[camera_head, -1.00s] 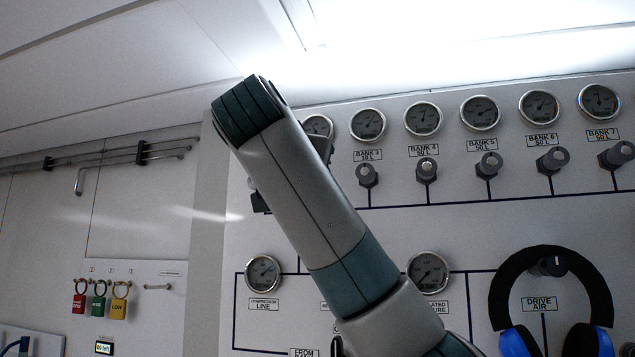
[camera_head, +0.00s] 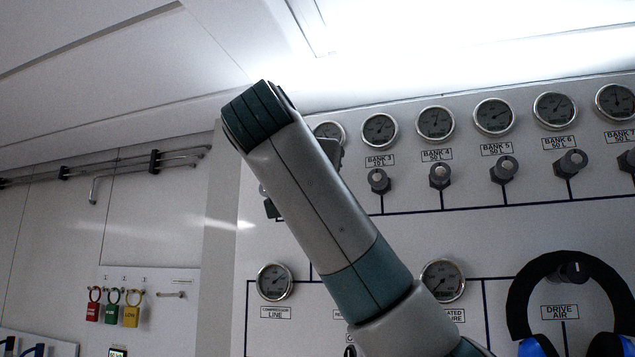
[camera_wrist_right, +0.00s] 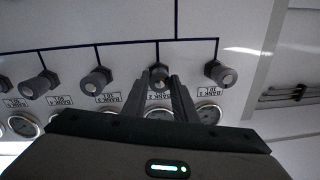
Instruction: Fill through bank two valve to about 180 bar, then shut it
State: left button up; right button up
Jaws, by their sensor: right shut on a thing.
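The bank two valve knob (camera_wrist_right: 160,74) shows in the right wrist view, which is upside down. My right gripper (camera_wrist_right: 160,82) has its two dark fingers on either side of the knob and is shut on it. The bank two gauge (camera_wrist_right: 158,113) is partly covered by the fingers and its needle cannot be read. In the head view my right arm crosses the panel and hides the valve; a gauge (camera_head: 328,132) peeks out behind the arm. A gauge (camera_head: 442,281) with a partly hidden label ending "ATED … URE" has its needle toward the lower left. My left gripper is not in view.
Neighbouring valve knobs stand close by: bank one (camera_wrist_right: 219,74) and bank three (camera_wrist_right: 97,79). More gauges and valves run along the panel (camera_head: 400,235). Black and blue ear defenders (camera_head: 520,290) hang around the drive air knob (camera_head: 573,272). Coloured padlocks (camera_head: 112,309) hang at left.

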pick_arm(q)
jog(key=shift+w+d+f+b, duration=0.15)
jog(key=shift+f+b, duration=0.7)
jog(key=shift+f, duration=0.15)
pick_arm(e)
jog(key=shift+n, duration=2.4)
jog(key=o, duration=1)
jog(key=shift+w, duration=0.1)
